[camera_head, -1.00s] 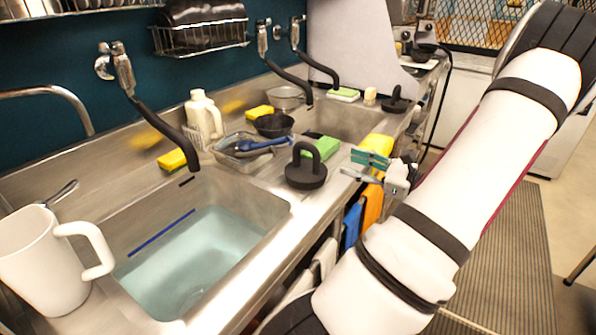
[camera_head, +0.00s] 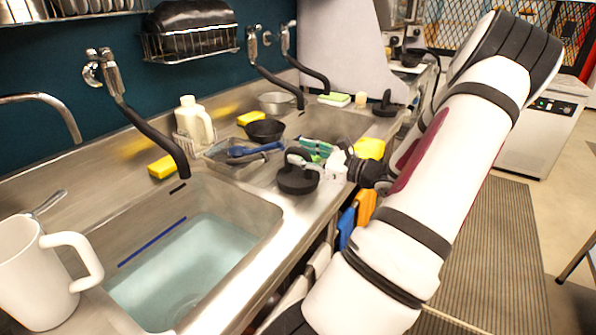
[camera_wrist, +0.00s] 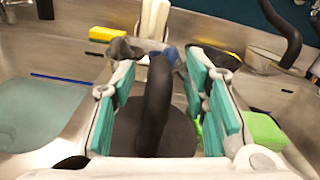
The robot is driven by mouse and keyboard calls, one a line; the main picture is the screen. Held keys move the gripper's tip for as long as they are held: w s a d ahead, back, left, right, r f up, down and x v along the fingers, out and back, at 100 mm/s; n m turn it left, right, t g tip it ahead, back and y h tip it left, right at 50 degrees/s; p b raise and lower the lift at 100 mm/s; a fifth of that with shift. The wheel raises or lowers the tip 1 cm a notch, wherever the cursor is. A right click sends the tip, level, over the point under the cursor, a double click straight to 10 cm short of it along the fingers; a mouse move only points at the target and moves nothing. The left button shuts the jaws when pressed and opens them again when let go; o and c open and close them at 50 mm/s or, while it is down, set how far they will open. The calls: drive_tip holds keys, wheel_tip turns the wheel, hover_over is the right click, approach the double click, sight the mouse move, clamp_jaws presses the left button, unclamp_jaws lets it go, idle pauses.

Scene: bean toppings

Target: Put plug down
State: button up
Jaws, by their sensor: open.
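The black plug (camera_head: 298,183), a round disc with an upright loop handle, stands on the metal counter at the right of the water-filled sink (camera_head: 262,232). My gripper (camera_head: 306,152), with teal finger pads, is open at the plug's handle. In the wrist view the plug's handle (camera_wrist: 156,100) rises between the two spread fingers of my gripper (camera_wrist: 158,78), with a gap on each side. The plug's base lies flat behind and below the fingers, partly hidden by them. A second black plug (camera_head: 388,106) stands farther back on the counter.
A white mug (camera_head: 35,275) stands at the sink's near left. A tray with a blue-handled brush (camera_head: 255,152), a black bowl (camera_head: 266,130) and a white jug (camera_head: 193,122) are behind the plug. A green sponge (camera_wrist: 264,130) lies right of the gripper.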

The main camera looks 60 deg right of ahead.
drive_tip(key=shift+w, duration=0.1)
clamp_jaws()
idle(0.3)
drive_tip(key=shift+r, duration=0.5)
drive_tip(key=r, duration=0.2)
drive_tip(key=shift+s+r, duration=0.4)
drive_tip(key=s+a+r+p, duration=0.1)
drive_tip(key=s+a, duration=0.1)
drive_tip(key=s, duration=1.3)
drive_tip(key=shift+r, duration=0.15)
